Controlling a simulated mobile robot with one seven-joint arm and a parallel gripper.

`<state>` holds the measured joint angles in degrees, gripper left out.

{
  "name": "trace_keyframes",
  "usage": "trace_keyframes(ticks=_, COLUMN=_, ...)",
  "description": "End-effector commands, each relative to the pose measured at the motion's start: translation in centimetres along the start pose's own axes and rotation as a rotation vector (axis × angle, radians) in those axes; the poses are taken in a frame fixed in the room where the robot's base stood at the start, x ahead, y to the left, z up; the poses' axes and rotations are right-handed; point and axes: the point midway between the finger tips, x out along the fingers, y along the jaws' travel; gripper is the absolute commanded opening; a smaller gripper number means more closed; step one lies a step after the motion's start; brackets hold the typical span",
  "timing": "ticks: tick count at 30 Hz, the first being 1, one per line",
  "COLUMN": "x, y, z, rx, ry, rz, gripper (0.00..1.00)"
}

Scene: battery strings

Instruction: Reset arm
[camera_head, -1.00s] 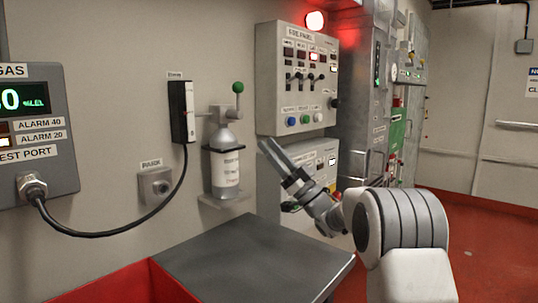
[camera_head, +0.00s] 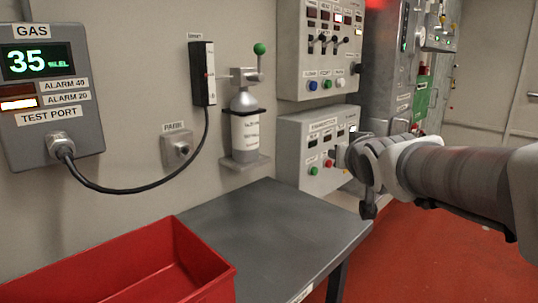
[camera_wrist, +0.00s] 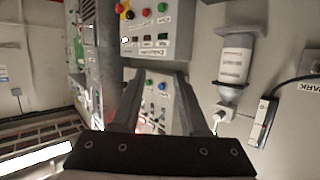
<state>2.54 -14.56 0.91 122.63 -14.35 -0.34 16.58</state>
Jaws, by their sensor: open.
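My gripper (camera_wrist: 158,76) shows in the wrist view with two dark fingers apart and nothing between them. In the head view my arm reaches in from the right edge, roughly level. Its far end is in front of the lower control panel (camera_head: 309,150), and the fingers cannot be made out there.
A grey table (camera_head: 290,222) with a red bin (camera_head: 204,262) stands in front. On the wall are a gas monitor (camera_head: 50,92) reading 35, a hose, a bottle (camera_head: 246,132) on a bracket and an upper panel (camera_head: 318,48). Red floor lies right.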

Motion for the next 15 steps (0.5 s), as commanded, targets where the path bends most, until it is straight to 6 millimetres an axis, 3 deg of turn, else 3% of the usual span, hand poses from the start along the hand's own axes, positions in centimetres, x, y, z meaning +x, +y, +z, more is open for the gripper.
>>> trace_keyframes(ticks=6, x=-8.5, y=1.1, z=9.6, rx=-0.02, ry=-0.328, rz=0.054, gripper=0.43)
trace_keyframes(ticks=15, x=-19.6, y=0.4, z=21.8, rx=-0.049, ry=-0.73, rz=-0.001, gripper=0.43)
